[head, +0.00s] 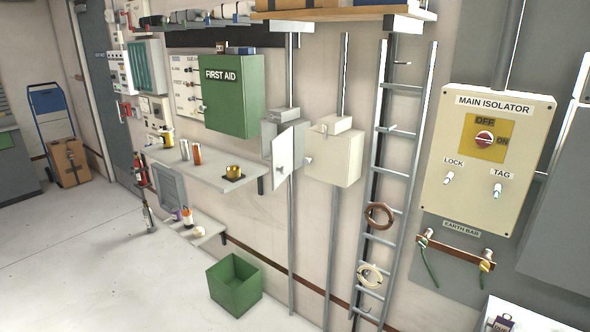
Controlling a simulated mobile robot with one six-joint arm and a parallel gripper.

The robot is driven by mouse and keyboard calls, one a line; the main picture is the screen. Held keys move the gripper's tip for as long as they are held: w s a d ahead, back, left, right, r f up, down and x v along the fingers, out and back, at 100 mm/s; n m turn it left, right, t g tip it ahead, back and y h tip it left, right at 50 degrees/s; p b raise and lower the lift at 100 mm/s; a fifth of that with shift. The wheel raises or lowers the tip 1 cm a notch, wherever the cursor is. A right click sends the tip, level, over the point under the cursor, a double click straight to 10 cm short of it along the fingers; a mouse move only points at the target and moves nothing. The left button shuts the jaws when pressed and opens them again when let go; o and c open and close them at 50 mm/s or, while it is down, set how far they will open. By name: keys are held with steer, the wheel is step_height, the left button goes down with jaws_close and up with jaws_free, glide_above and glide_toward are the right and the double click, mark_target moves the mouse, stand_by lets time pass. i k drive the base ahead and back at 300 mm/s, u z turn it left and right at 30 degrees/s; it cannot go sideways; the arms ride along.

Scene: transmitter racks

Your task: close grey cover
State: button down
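A small grey box (269,147) is fixed to the wall on a grey vertical conduit, right of the green first aid cabinet. The cover hides part of the box's inside. A similar cream box (334,157) hangs just to its right, and its front looks shut. My gripper is not in view.
A shelf (213,170) with cans and a brass pot juts out left of the grey box. A green bin (235,285) stands on the floor below. A ladder (390,180) and the main isolator panel (487,150) are to the right.

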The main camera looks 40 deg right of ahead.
mark_target(281, 146)
steer(key=i, duration=0.85)
steer(key=u, duration=0.05)
